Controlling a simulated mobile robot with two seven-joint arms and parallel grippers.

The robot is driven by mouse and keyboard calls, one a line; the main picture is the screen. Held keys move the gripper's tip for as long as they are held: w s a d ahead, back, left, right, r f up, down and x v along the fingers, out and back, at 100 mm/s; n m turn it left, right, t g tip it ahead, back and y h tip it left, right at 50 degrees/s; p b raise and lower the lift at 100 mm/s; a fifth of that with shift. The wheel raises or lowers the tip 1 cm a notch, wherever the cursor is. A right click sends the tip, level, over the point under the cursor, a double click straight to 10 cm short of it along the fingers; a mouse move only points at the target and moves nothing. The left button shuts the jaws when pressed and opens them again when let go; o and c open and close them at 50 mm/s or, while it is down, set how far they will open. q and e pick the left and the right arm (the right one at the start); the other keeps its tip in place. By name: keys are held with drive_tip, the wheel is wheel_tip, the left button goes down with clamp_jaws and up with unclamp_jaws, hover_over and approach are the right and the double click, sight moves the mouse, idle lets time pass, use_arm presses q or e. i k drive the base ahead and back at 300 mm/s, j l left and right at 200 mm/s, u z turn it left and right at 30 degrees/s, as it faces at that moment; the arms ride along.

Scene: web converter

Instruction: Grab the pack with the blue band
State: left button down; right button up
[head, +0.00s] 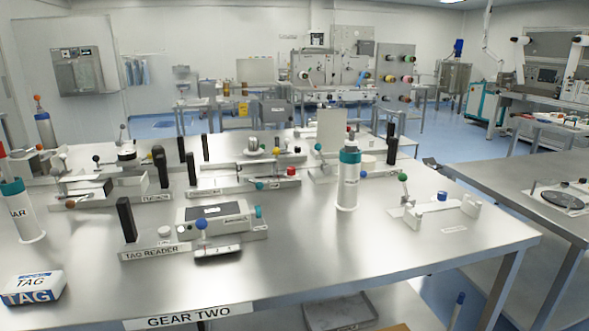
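A small white pack (36,283) lies at the near left corner of the steel table. It has "TAG" printed on its top and a blue band with "TAG" in white along its front side. Nothing covers it and nothing touches it from above. Neither of my grippers shows in the head view.
The steel table (300,270) bears a "TAG READER" fixture (155,252), a white bottle with a teal collar (348,185) and several other fixtures. Another white bottle (22,215) stands behind the pack. The table's front strip right of the pack is clear. Another steel table (500,180) stands at right.

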sight(39, 287)
drive_tip(key=j+u, duration=0.15)
drive_tip(key=u, duration=1.45)
drive_tip(key=i+j, duration=0.75)
drive_tip(key=j, duration=0.25)
drive_tip(key=i+j+z, duration=0.1)
drive_tip(key=z, duration=0.3)
drive_tip(key=i+j+z, duration=0.1)
drive_tip(key=j+z, duration=0.25)
